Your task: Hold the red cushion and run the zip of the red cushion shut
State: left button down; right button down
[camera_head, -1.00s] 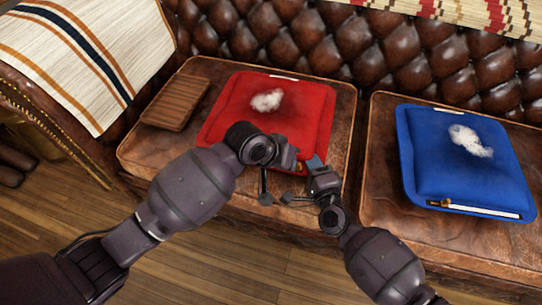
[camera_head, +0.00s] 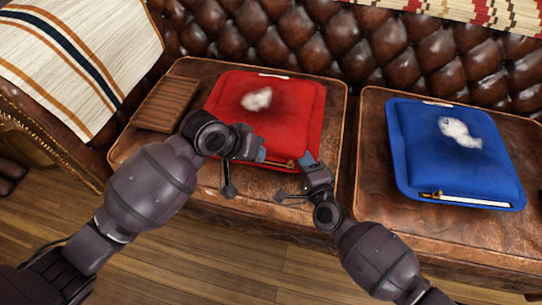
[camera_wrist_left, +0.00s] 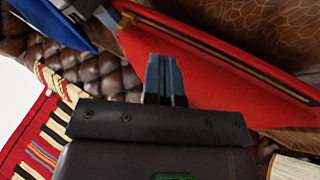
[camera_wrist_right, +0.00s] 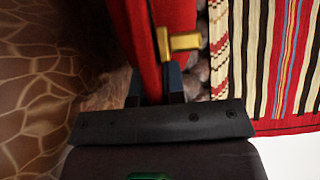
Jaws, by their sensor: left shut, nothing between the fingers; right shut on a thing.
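The red cushion (camera_head: 300,105) lies on the left seat of the brown leather sofa. A zip (camera_wrist_left: 225,50) runs along its front edge as a dark line with brass edging; no white strip shows there. The brass zip pull (camera_wrist_right: 180,42) is near the cushion's right front corner. My right gripper (camera_head: 308,160) is shut on the red cushion's edge at that corner, beside the pull. My left gripper (camera_head: 262,155) is shut and empty, at the front edge left of the pull. Its fingers (camera_wrist_left: 164,78) are together in the left wrist view. My left arm hides part of the edge.
The blue cushion (camera_head: 465,170) lies on the right seat, with a white strip along its front zip. White fluff (camera_head: 257,99) sits on the red cushion. A brown slatted tray (camera_head: 167,104) is left of it. A striped throw (camera_head: 85,55) covers the sofa arm.

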pick_arm(q)
jog(key=v, duration=0.6)
pick_arm(e)
jog(key=c, duration=1.1)
grip_release()
